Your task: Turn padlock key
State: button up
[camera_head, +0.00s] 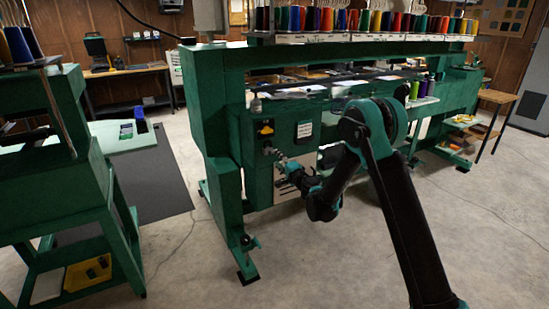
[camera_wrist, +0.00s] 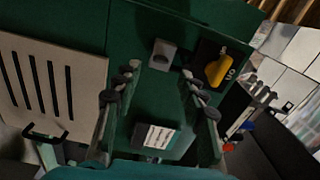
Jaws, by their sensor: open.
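A small grey block (camera_wrist: 162,54) with a dark spot on its face is mounted on the green panel in the wrist view. It may be the padlock, and I cannot make out a separate key on it. In the head view my gripper hides or crowds this part of the panel. My gripper (camera_wrist: 160,71) is open, its two fingers spread on either side of the block's line. The fingertips look close to the block, and nothing shows between them. In the head view my gripper (camera_head: 279,160) reaches the machine's end panel, below the yellow switch.
A yellow rotary switch (camera_wrist: 218,69) on a black plate sits right of the block. A slotted beige panel (camera_wrist: 40,85) is on the left. A green machine leg (camera_head: 226,200) stands left of my arm.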

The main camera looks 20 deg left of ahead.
jog(key=shift+v, duration=1.8)
jog(key=s+d+r+n+g+h, duration=0.2)
jog(key=s+d+r+n, duration=0.15)
jog(key=d, duration=0.65)
jog(key=s+d+r+n+g+h, duration=0.1)
jog(key=s+d+r+n, duration=0.3)
jog(key=d, duration=0.6)
jog(key=s+d+f+g+h, duration=0.1)
jog(key=s+d+f+h, duration=0.2)
jog(key=s+d, duration=0.6)
jog(key=s+d+f+g+h, duration=0.2)
jog(key=s+d+f+h, duration=0.2)
jog(key=s+d, duration=0.5)
jog(key=s+d+f+g+h, duration=0.1)
jog(key=s+d+f+h, duration=0.2)
jog(key=s+d, duration=0.6)
jog(key=d+f, duration=0.1)
jog(key=d, duration=0.4)
jog(key=shift+s+h, duration=0.35)
jog(key=shift+h, duration=0.05)
jog(key=shift+o, duration=0.4)
jog(key=shift+f+m, duration=0.1)
jog(key=shift+m, duration=0.15)
